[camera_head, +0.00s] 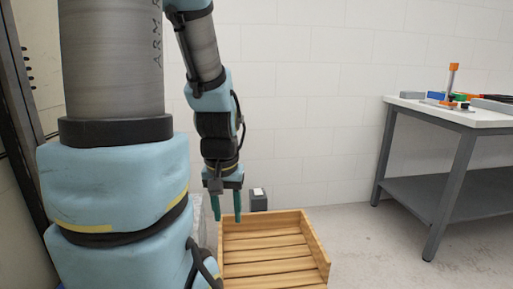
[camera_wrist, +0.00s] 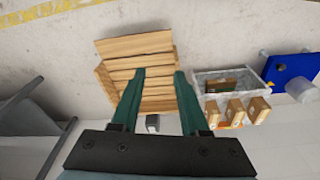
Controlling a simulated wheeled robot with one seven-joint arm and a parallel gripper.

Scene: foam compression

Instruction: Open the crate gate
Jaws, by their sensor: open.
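The wooden crate (camera_head: 272,253) stands on the floor at the bottom middle of the head view. It has a slatted floor and low side walls. In the wrist view the crate (camera_wrist: 152,82) lies below my gripper, with a wide flat board (camera_wrist: 134,46) along its far side, which may be the gate. I cannot tell for sure whether that board is upright or laid out. My gripper (camera_head: 230,218) points down above the crate's back left corner in the head view. Its green fingers (camera_wrist: 158,74) are apart with nothing between them.
A grey bin (camera_wrist: 225,76) with several brown boxes stands beside the crate. A blue object (camera_wrist: 291,69) lies beyond it. A small grey block (camera_head: 258,200) stands behind the crate. A workbench (camera_head: 444,112) with tools is at the right; the floor between is clear.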

